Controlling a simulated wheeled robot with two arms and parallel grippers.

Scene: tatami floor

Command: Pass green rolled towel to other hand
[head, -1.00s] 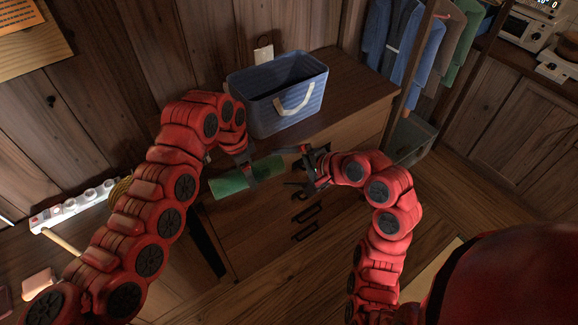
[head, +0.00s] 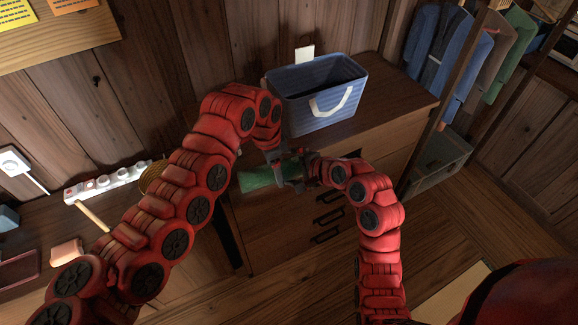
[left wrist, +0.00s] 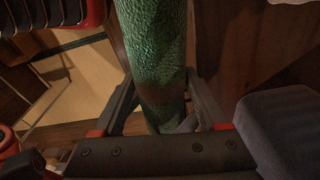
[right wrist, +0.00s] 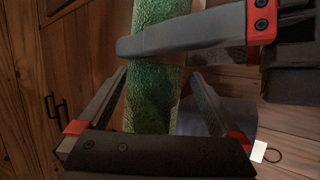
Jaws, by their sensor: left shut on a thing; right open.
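The green rolled towel (head: 257,179) is held in front of the dresser, lying roughly level in the head view. My left gripper (head: 277,168) is shut on it towards its right part; the towel also fills the gap between the fingers in the left wrist view (left wrist: 158,45). My right gripper (head: 300,172) is open at the towel's right end. In the right wrist view the towel (right wrist: 155,95) lies between my right gripper's two spread fingers (right wrist: 160,78), and a finger of my left gripper (right wrist: 185,35) crosses over it. Contact with the right fingers is unclear.
A blue basket (head: 318,100) with a white handle stands on the wooden dresser (head: 395,108) just behind the grippers. A power strip (head: 108,180) lies on the lower surface at left. Clothes (head: 450,60) hang at the right. Floor in front is clear.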

